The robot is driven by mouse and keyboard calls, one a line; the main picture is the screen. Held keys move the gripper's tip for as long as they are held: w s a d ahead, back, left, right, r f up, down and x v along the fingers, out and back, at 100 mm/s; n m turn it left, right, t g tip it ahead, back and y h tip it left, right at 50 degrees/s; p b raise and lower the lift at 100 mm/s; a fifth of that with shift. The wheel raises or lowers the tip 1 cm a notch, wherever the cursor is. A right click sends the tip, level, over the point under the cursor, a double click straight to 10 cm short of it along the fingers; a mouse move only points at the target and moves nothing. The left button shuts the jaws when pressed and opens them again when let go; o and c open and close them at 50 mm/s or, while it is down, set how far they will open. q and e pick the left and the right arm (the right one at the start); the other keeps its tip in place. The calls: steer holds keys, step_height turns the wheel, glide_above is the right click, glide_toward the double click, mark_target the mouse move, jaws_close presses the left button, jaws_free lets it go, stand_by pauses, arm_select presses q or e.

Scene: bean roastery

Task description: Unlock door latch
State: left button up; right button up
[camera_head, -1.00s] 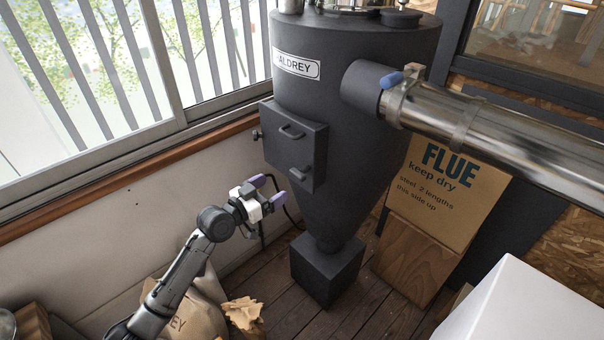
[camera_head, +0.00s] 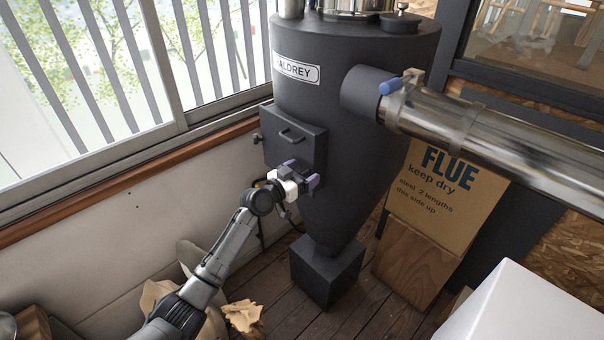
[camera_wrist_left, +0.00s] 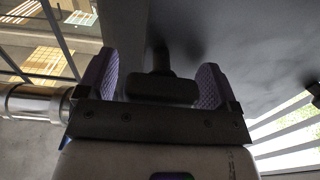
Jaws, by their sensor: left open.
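The dark door (camera_head: 280,146) on the black cone-shaped vessel is shut, with a bar handle (camera_head: 291,134) on its upper part. My left gripper (camera_head: 302,173) is at the lower part of the door and covers the latch there in the head view. In the left wrist view, the dark T-shaped latch (camera_wrist_left: 161,88) sits between the two purple finger pads of my left gripper (camera_wrist_left: 160,85). The gripper is open, with a pad on either side of the latch; I cannot tell whether they touch it. My right gripper is out of view.
A thick metal pipe (camera_head: 490,136) leaves the vessel (camera_head: 350,60) to the right. A cardboard box (camera_head: 447,190) marked FLUE stands behind it. A white block (camera_head: 535,310) is at the lower right. The window wall (camera_head: 100,212) runs close on the left.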

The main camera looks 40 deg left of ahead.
arm_select(q)
steer(key=shift+c, duration=0.5)
steer(key=c, duration=0.8)
